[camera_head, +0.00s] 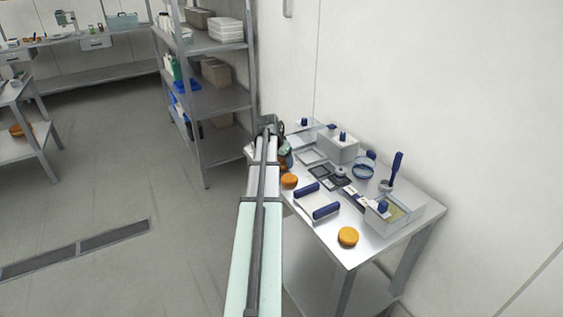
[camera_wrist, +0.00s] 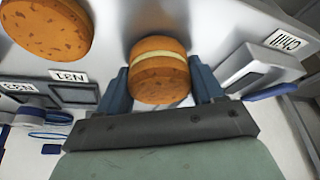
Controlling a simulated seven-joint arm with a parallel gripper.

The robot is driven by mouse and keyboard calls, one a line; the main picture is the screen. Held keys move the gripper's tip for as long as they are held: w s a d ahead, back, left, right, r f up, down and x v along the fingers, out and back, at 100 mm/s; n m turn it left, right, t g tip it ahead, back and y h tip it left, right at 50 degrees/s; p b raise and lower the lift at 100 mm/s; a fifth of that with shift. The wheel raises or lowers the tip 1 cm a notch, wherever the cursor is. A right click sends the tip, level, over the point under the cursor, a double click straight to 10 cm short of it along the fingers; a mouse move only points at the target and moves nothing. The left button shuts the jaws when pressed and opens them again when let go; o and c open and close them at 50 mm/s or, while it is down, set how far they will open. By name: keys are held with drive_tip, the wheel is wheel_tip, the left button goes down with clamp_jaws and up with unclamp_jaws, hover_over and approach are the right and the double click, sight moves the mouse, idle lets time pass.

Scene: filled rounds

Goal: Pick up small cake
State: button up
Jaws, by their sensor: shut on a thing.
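The small cake (camera_wrist: 158,76) is a round orange-brown cake with a pale filling layer, seen in the wrist view. My gripper (camera_wrist: 161,84) is shut on it, with one blue-grey finger on each side. In the head view my gripper (camera_head: 284,152) is over the far left end of the steel table, and my arm hides most of it; I cannot make out the held cake there. Another orange cake (camera_wrist: 45,27) lies close by at the upper left of the wrist view.
The steel table (camera_head: 322,236) holds an orange cake (camera_head: 289,181) near my arm and another (camera_head: 348,237) at the front. Blue-handled rollers (camera_head: 326,211), a lidded grey box (camera_head: 338,149) and a clear container (camera_head: 386,214) crowd it. A shelf rack (camera_head: 215,95) stands left.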

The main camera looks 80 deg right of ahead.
wheel_tip(320, 180, up, 9)
drive_tip(key=shift+f, duration=0.1)
drive_tip(key=shift+s+r, duration=0.2)
drive_tip(key=shift+r, duration=0.05)
drive_tip(key=d, duration=0.9)
drive_tip(key=r, duration=0.1)
hover_over(293, 140)
drive_tip(key=a, duration=0.2)
drive_tip(key=shift+w+d+f, duration=0.1)
drive_tip(key=shift+w+f, duration=0.05)
drive_tip(key=shift+f, duration=2.2)
drive_tip(key=shift+w+d+f, duration=0.1)
drive_tip(key=shift+w+f, duration=0.05)
drive_tip(key=shift+f, duration=2.15)
drive_tip(key=shift+o, duration=1.4)
drive_tip(key=shift+f, duration=0.15)
drive_tip(key=shift+o, duration=0.8)
